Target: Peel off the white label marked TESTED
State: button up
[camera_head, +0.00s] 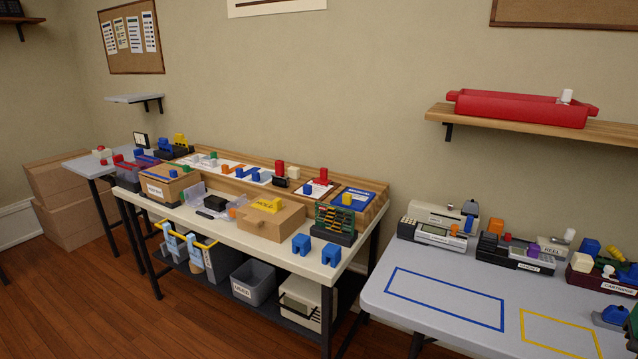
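I cannot make out a white label that reads TESTED. Several white labels show: one on a cardboard box (172,180) at the left of the long workbench, one on a grey bin (262,272) on the shelf below, and others on the right table. There, a pale handheld-like device (428,232) has a light strip on its front, and a dark tray (512,258) has a white label. A maroon box (592,280) has a label that seems to read CARTRIDGE. My gripper is not in view.
The right grey table (390,312) has bare room in front, inside a blue outline (444,316) and a yellow one (560,348). A red tray (520,112) sits on a wall shelf (460,122). The workbench (285,250) is crowded. Wooden floor lies open at lower left.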

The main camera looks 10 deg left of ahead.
aim_at(193, 161)
jog(key=z, duration=0.1)
jog(key=i, duration=0.2)
jog(key=u, duration=2.85)
jog(key=i, duration=4.05)
jog(key=z, duration=0.35)
